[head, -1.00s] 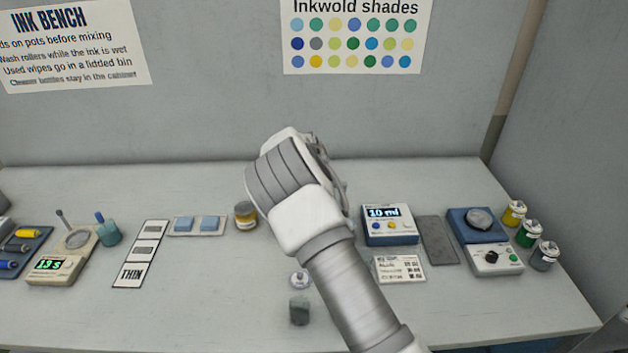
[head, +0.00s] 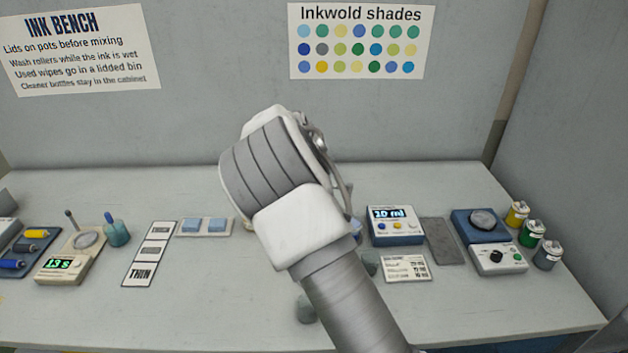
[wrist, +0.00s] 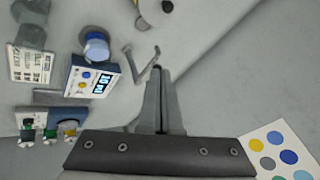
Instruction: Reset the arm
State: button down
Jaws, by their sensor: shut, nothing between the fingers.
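My arm rises from the bottom of the head view and bends over the middle of the bench (head: 90,310). Its wrist end hides my gripper's fingertips there. In the wrist view my gripper (wrist: 158,70) has its two fingers together, with nothing between them. The fingers are clear of the bench things around them.
A blue-and-white dispenser (head: 396,226) reading 10 ml stands right of my arm, with a blue-and-white scale-like device (head: 490,240) and capped pots (head: 529,231) beyond. The back wall carries a shades poster (head: 360,42).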

jog(key=shift+s+a+r, duration=0.2)
jog(key=shift+r, duration=0.3)
jog(key=s+d+r+n+g+y, duration=0.1)
jog(key=s+d+r+n, duration=0.1)
jog(key=s+d+r, duration=0.6)
jog(key=s+d+r+n+g+y, duration=0.1)
jog(key=s+d+r+y, duration=0.1)
jog(key=s+d+r, duration=0.6)
jog(key=s+d+f+n+t+h, duration=0.1)
jog(key=s+n, duration=0.7)
jog(key=s, duration=2)
jog(key=shift+s+d+f+h, duration=0.2)
jog(key=shift+d+f+h, duration=0.2)
jog(key=shift+d, duration=0.5)
